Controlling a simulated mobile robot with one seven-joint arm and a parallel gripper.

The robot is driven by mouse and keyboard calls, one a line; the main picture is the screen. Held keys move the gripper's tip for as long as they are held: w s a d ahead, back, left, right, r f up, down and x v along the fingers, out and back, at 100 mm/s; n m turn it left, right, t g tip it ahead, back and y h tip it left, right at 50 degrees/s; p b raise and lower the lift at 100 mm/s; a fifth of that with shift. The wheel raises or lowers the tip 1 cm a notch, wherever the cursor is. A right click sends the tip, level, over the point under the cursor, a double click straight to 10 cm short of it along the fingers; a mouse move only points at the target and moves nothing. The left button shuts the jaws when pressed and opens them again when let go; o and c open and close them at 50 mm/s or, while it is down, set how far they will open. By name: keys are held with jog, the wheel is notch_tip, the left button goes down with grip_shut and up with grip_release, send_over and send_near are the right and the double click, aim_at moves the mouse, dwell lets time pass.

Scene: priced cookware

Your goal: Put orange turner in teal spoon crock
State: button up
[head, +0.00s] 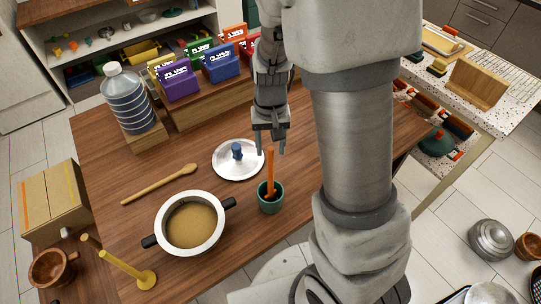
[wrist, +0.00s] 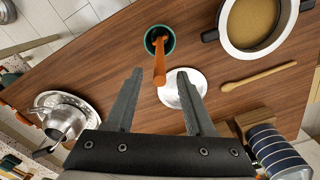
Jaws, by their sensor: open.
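The orange turner (head: 271,168) stands upright in the teal spoon crock (head: 270,203) on the wooden table, its handle sticking up out of the opening. In the wrist view the orange turner (wrist: 159,66) leans out of the teal crock (wrist: 150,40) towards the camera. My gripper (head: 268,152) is open and apart from the turner, just above and behind the handle's top in the head view. In the wrist view my gripper (wrist: 160,75) has its fingers spread with nothing held between them.
A white pot (head: 190,222) with brown contents stands left of the crock. A lid with a blue knob (head: 238,160) lies behind it. A wooden spoon (head: 158,184) and a water bottle (head: 128,100) are farther left. Coloured priced boxes (head: 178,80) line the back.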

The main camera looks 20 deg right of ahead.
notch_tip(320, 180, up, 6)
jog(key=shift+f, duration=0.1)
jog(key=s+r+n+t, duration=0.2)
jog(key=s+r+t, duration=0.3)
jog(key=s+r, duration=0.9)
jog(key=shift+r+t, duration=0.3)
jog(key=shift+r, duration=0.55)
jog(key=shift+w+a, duration=0.1)
dwell(0.3)
